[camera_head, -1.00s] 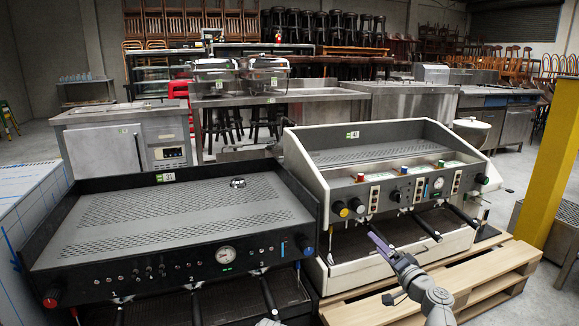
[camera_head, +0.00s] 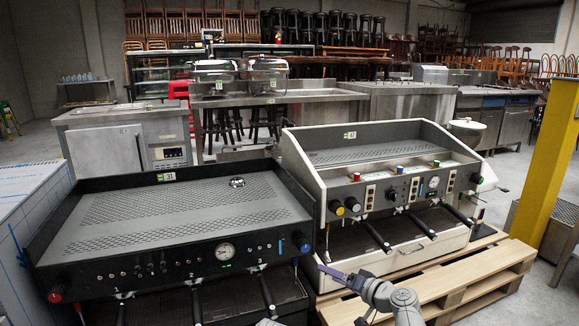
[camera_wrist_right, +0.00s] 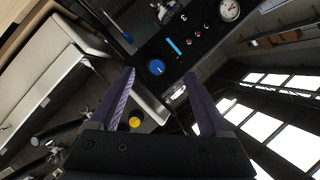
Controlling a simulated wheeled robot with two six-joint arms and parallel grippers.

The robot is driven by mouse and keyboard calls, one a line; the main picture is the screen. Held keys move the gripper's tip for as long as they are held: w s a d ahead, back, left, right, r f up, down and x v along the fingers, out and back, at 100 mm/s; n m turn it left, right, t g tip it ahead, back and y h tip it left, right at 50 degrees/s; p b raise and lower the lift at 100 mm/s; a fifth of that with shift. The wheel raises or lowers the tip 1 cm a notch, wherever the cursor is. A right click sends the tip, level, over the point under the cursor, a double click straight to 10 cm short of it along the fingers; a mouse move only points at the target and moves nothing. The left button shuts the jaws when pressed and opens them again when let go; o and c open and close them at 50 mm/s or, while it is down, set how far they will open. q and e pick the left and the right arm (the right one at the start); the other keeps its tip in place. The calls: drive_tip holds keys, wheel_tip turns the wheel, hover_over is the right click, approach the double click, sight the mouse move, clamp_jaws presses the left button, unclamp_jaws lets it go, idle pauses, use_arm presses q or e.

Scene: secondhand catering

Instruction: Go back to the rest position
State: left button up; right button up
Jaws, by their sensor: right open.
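My right gripper (camera_head: 330,272) reaches in from the lower right in the head view, in front of the white espresso machine (camera_head: 318,190) and near its left front corner. In the right wrist view its two purple fingers (camera_wrist_right: 160,78) are apart, with nothing held between them. Beyond them are the black machine's dark front panel, a blue knob (camera_wrist_right: 156,67) and a yellow knob (camera_wrist_right: 135,122). My left gripper cannot be made out in the head view; only a small grey piece shows at the bottom edge.
The black espresso machine (camera_head: 165,215) fills the lower left. A wooden pallet (camera_head: 480,270) lies under the white machine. A yellow post (camera_head: 550,165) stands at the right. Steel counters (camera_head: 320,95) and stacked chairs fill the back.

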drive_tip(key=s+a+f+n+g+h+p, duration=0.25)
drive_tip(key=s+a+f+n+g, duration=0.25)
drive_tip(key=s+a+f+g, duration=0.7)
drive_tip(key=s+d+f+n+h, duration=0.15)
drive_tip(key=s+d+h, duration=0.35)
drive_tip(key=s+h, duration=0.5)
wheel_tip(320, 180, up, 38)
drive_tip(key=s+y+p, duration=0.2)
drive_tip(key=p, duration=3.6)
drive_tip(key=shift+s+d, duration=0.3)
drive_tip(key=shift+d, duration=0.05)
drive_tip(key=shift+m, duration=0.25)
